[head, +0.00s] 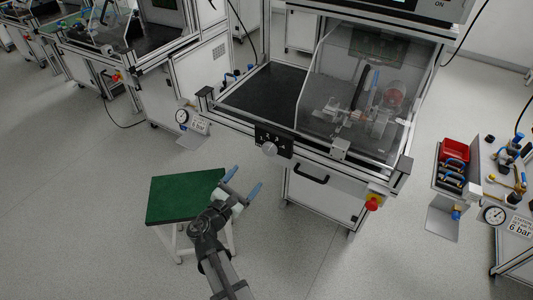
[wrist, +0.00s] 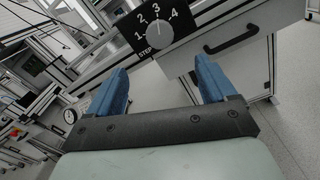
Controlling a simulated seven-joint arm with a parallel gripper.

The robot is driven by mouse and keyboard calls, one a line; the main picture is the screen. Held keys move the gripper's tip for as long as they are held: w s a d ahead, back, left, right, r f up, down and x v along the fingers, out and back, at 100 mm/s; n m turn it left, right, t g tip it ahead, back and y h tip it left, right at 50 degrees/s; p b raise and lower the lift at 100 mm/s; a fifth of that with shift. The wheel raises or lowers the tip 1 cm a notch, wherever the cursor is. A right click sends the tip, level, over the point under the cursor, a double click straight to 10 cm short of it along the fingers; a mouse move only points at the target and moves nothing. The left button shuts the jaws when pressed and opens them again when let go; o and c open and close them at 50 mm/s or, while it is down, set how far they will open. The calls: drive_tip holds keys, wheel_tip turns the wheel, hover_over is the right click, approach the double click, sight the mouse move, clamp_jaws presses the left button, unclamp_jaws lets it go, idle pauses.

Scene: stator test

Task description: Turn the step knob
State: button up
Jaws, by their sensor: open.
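The step knob (wrist: 160,38) is a round light-grey dial on a black plate (wrist: 181,22) marked 1 to 4 and STEP, in the upper middle of the wrist view. In the head view the knob (head: 269,149) sits on the front edge of the test station. My gripper (head: 245,178) is open and empty, with blue fingers. It is in front of and below the knob, apart from it. In the wrist view the knob lies beyond and between the fingertips (wrist: 161,68). Nothing hides the dial; its white mark appears to point near 3.
A black drawer handle (wrist: 231,40) is right of the knob, below the station's frame. A green-topped stool (head: 180,196) stands left of my gripper. A red emergency button (head: 373,203) is at the station's right corner. A pressure gauge (head: 183,116) is at its left.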

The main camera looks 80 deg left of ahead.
sight(268, 152)
drive_tip(key=shift+n, duration=0.7)
drive_tip(key=x, duration=1.3)
drive_tip(key=shift+w+a+f, duration=0.1)
drive_tip(key=shift+w+a, duration=0.15)
drive_tip(key=shift+a, duration=0.05)
drive_tip(key=shift+c, duration=0.2)
drive_tip(key=c, duration=1)
